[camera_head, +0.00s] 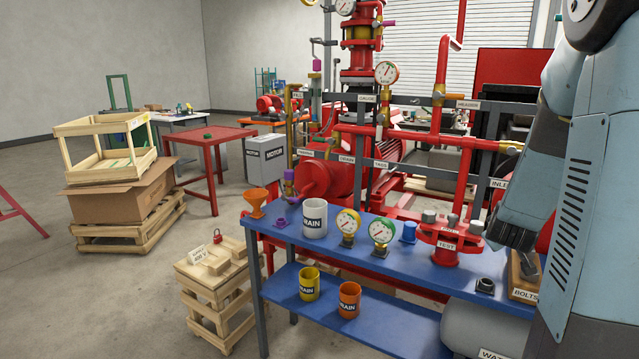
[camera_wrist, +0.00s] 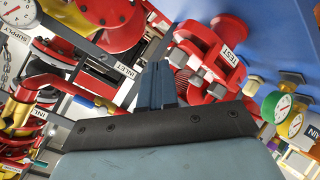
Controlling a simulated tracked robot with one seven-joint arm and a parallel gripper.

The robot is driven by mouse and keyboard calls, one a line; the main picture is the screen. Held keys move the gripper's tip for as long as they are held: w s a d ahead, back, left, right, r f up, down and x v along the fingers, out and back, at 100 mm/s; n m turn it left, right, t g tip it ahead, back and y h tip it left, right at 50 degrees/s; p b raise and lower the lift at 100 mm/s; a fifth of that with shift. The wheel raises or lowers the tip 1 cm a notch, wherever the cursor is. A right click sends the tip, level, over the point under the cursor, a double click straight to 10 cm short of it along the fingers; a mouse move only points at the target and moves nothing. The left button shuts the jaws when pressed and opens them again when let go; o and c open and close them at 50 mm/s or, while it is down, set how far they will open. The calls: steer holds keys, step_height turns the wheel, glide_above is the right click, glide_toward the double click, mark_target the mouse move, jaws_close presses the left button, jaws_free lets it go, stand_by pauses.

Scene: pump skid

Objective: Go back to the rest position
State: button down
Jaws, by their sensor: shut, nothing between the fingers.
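My gripper shows in the wrist view (camera_wrist: 157,68) with its two blue-grey fingers together and nothing between them. In the head view my blue-grey arm fills the right side. Its lower end hangs over the right part of the blue bench (camera_head: 330,242), near the red flange labelled TEST (camera_head: 446,247) and the BOLTS box (camera_head: 524,290). The fingertips are hard to make out there. In the wrist view the TEST flange (camera_wrist: 225,50) lies just right of the fingers, apart from them as far as I can tell.
On the bench stand a white DRAIN cup (camera_head: 315,220), two gauges, an orange funnel (camera_head: 256,202) and a blue fitting (camera_head: 409,232). Red pump piping (camera_head: 350,180) rises close behind it. A grey tank (camera_head: 480,328) sits below right. Open floor (camera_head: 90,290) lies at left.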

steer(key=s+a+r+m+y, duration=0.1)
steer(key=s+a+r+y, duration=0.3)
steer(key=a, duration=0.5)
steer(key=s+a+r+g, duration=0.1)
steer(key=s+a+r, duration=0.2)
steer(key=s, duration=0.4)
steer(key=s+a+r+m+g+y, duration=0.1)
steer(key=s+a+r+g, duration=0.1)
steer(key=s+a, duration=0.4)
steer(key=s+a+r+m+g+y, duration=0.1)
steer(key=s+a+r, duration=0.3)
steer(key=s, duration=0.3)
steer(key=shift+s+a, duration=0.4)
steer(key=shift+a, duration=0.2)
